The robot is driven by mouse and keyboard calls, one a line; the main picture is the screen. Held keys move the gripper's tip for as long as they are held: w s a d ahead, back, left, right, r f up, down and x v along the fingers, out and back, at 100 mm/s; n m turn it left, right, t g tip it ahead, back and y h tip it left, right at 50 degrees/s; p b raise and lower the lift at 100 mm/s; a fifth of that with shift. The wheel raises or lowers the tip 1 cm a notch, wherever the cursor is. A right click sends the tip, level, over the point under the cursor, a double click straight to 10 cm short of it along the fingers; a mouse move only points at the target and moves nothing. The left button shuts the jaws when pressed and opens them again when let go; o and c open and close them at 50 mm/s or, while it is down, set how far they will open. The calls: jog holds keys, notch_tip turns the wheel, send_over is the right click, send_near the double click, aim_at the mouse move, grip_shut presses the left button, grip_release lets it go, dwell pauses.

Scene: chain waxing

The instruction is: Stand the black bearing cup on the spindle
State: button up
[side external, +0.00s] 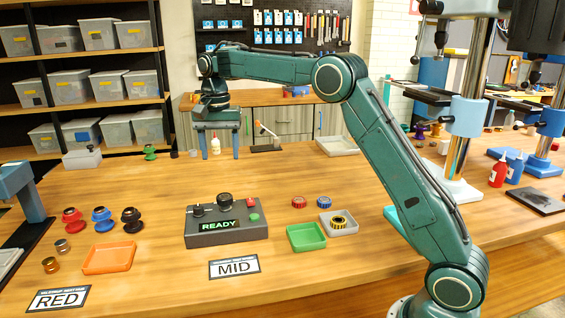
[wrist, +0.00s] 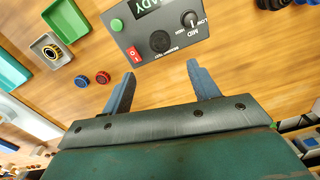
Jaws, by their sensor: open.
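A black flanged cup (side external: 131,219) stands at the right end of a row on the wooden bench, in the side external view. A dark round post (side external: 225,200) rises from the top of the grey control box (side external: 228,228); it looks like the spindle, and nothing is seen standing on it. It also shows as a dark disc in the wrist view (wrist: 160,41). My gripper (side external: 218,152) points down, open and empty, above the bench, apart from both cup and box. In the wrist view its two blue fingers (wrist: 161,82) are spread with bare wood between them.
A red cup (side external: 71,219) and a blue cup (side external: 101,219) stand left of the black one. An orange tray (side external: 108,258), green tray (side external: 306,237) and grey tray (side external: 351,228) lie in front. Red (side external: 299,202) and blue (side external: 325,202) rings lie right of the box.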

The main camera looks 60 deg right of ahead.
dwell(0.5)
jog(key=s+a+r+n+t, duration=0.1)
jog(key=s+a+r+n, duration=0.2)
jog(key=s, duration=0.6)
jog(key=s+a+r+n+t, duration=0.1)
jog(key=s+r+n+t, duration=0.3)
jog(key=s, duration=0.6)
jog(key=s+a+f+n, duration=0.1)
jog(key=s+f+n, duration=0.1)
jog(key=s, duration=0.7)
jog(key=s+a+f+n, duration=0.1)
jog(key=s+f, duration=0.3)
jog(key=s, duration=0.5)
jog(key=shift+a+f+n+t, duration=0.15)
jog(key=shift+f+n+t, duration=0.2)
jog(key=shift+n, duration=0.25)
